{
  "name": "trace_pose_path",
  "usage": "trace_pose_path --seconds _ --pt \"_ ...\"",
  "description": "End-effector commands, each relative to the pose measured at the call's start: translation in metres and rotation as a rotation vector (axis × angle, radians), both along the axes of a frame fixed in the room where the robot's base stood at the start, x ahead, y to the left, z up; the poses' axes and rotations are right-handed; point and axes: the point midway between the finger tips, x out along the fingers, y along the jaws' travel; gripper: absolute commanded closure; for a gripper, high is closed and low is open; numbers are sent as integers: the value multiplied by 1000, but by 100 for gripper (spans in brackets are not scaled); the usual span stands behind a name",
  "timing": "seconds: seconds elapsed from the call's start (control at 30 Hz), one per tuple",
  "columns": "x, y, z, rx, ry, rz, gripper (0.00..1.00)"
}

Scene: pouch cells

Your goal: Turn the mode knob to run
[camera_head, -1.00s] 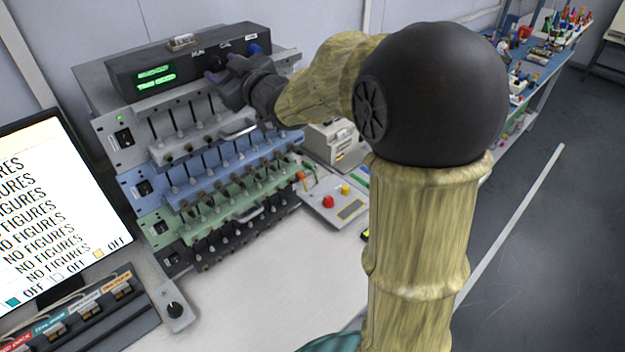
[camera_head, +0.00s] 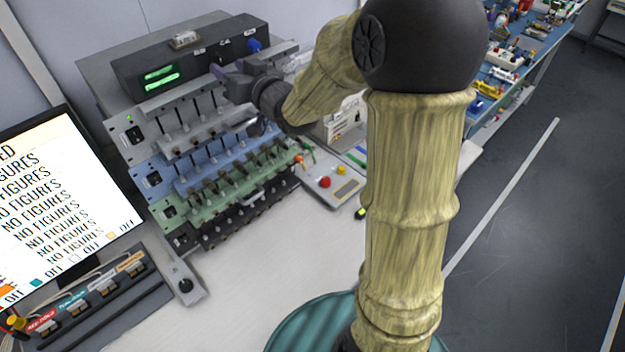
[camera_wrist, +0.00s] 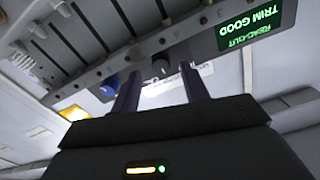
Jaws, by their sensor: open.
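The black control box (camera_head: 188,62) stands on top of the rack and has small white labels on its front, too small to read surely. A dark round knob (camera_wrist: 160,67) with a light pointer mark shows on the box in the wrist view, and I take it for the mode knob. A blue knob (camera_wrist: 107,88) sits beside it; it also shows in the head view (camera_head: 253,45). My gripper (camera_wrist: 161,84) is open and empty, its fingertips on either side of the dark knob in the picture. Contact cannot be told. My gripper (camera_head: 228,76) hides the dark knob's surroundings in the head view.
Below the box are tiers of clamp racks (camera_head: 215,165) with projecting levers, close under my gripper. A green display (camera_wrist: 256,28) reads TRIM GOOD. A monitor (camera_head: 60,210) stands at left, a small panel with a red button (camera_head: 324,182) at right. The bench front is clear.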

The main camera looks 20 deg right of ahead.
Motion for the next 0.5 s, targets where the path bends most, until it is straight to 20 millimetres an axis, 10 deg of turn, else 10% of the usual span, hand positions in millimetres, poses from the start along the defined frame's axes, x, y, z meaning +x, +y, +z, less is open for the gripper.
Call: trace_pose_path --seconds 0.5 --pt "-75 -31 -1 -5 -4 -2 55"
